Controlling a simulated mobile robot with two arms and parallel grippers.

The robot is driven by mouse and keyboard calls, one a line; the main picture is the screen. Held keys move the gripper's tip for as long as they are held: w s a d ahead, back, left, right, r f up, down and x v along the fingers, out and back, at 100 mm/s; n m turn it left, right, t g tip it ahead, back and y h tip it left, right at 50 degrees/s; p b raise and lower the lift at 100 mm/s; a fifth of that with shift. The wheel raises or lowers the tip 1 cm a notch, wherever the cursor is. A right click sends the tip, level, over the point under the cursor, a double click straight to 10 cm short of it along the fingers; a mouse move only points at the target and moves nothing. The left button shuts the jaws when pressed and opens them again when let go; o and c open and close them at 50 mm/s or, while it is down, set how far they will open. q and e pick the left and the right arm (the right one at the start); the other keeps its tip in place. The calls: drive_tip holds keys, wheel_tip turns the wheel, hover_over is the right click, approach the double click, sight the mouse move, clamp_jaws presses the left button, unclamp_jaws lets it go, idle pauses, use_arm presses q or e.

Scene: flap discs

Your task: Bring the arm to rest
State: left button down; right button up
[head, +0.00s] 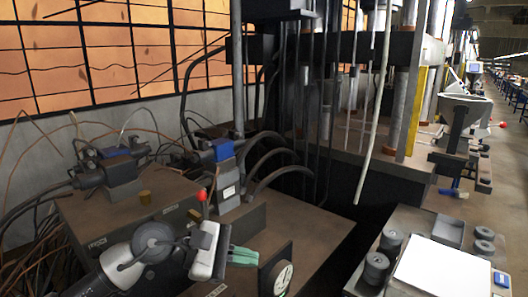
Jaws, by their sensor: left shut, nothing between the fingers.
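My left arm comes in from the lower left. Its white gripper with green fingers (246,256) points to the right, and the fingers are shut with nothing seen between them. It hangs in front of a dark brown machine bench. Dark grey flap discs stand in short stacks on a light grey work surface at the lower right: one stack (376,268) at the near left, another (391,240) behind it, and smaller ones (484,240) at the right. The gripper is well apart from them. My right gripper is not in view.
A white board (442,272) and a blue item (501,280) lie on the grey surface. A grey tray (448,230) sits behind the board. A round gauge (283,278) is close right of my gripper. Blue-topped valves (220,152), hoses and columns crowd the back.

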use_arm(q)
wheel_tip(320, 180, up, 4)
drive_tip(key=s+n+t+h, duration=0.2)
drive_tip(key=n+t+h, duration=0.5)
drive_tip(key=n, duration=0.7)
drive_tip(key=a+f+n+t+y, duration=0.5)
drive_tip(key=n+y, duration=0.4)
drive_tip(key=n, duration=0.5)
drive_tip(key=a+f+n+t+y, duration=0.4)
drive_tip(key=a+n+t+y, duration=0.3)
drive_tip(key=n, duration=0.7)
drive_tip(key=s+a+f+n+g+y, duration=0.3)
drive_tip(key=s+f+n+g+y, duration=0.2)
drive_tip(key=f+n+g, duration=0.4)
drive_tip(key=s+a+f+n+g, duration=0.1)
drive_tip(key=s+f+n+g, duration=0.25)
drive_tip(key=s+f, duration=0.4)
drive_tip(key=s+a+f+n+g, duration=0.1)
drive_tip(key=s+f+n+g, duration=0.3)
drive_tip(key=s, duration=0.7)
wheel_tip(320, 180, down, 28)
drive_tip(key=s+m+g, duration=0.1)
drive_tip(key=s+g, duration=0.1)
drive_tip(key=s+a+f+g, duration=0.1)
drive_tip(key=s+a+f, duration=0.2)
drive_tip(key=s+f, duration=1.2)
drive_tip(key=shift+s+f, duration=0.15)
drive_tip(key=shift+s, duration=0.05)
